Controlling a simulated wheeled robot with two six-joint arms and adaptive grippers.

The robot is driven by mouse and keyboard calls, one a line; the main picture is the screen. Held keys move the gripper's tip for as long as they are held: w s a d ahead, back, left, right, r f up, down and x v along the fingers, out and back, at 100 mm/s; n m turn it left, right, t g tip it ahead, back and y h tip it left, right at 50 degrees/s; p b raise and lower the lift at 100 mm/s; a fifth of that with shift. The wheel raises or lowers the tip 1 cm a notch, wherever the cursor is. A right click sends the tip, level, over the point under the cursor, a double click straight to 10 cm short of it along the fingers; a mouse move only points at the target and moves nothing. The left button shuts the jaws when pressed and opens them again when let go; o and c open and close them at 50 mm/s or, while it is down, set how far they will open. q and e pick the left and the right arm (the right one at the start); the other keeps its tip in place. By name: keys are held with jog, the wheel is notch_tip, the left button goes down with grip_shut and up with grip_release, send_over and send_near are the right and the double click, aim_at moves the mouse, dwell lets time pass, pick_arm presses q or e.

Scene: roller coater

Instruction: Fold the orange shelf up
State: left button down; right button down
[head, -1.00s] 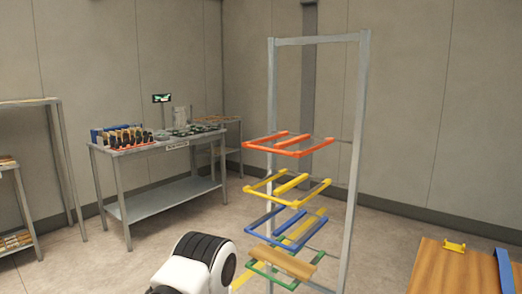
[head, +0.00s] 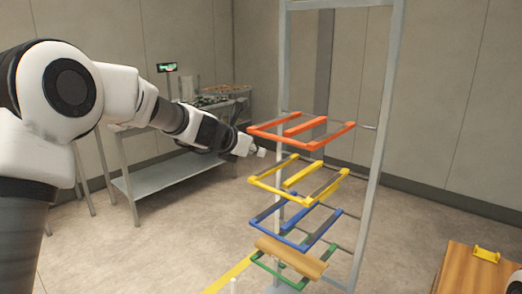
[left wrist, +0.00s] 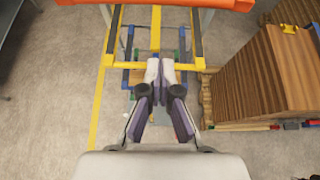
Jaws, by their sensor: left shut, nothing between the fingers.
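The orange shelf (head: 302,132) is the top one of several coloured frame shelves on a grey metal rack (head: 371,150). It sticks out roughly level from the rack. In the left wrist view, part of its orange bar (left wrist: 150,3) crosses the top edge. My left gripper (head: 262,153) is at the shelf's left side in the head view, slightly below its level. Its fingertips (left wrist: 160,68) are together and empty in the left wrist view. I cannot tell whether it touches the shelf. My right gripper is not in view.
Below are the yellow shelf (head: 298,180), blue shelf (head: 296,222) and green shelf (head: 290,268); a wooden board (head: 290,256) lies on the green one. A workbench (head: 155,180) stands behind my left arm. A wooden-topped table (head: 475,272) is at lower right.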

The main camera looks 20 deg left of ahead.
pick_arm(q)
jog(key=w+d+f+p, duration=0.1)
jog(key=w+p, duration=0.3)
jog(key=w, duration=0.4)
jog(key=shift+d, duration=0.75)
jog(key=shift+w+f, duration=0.1)
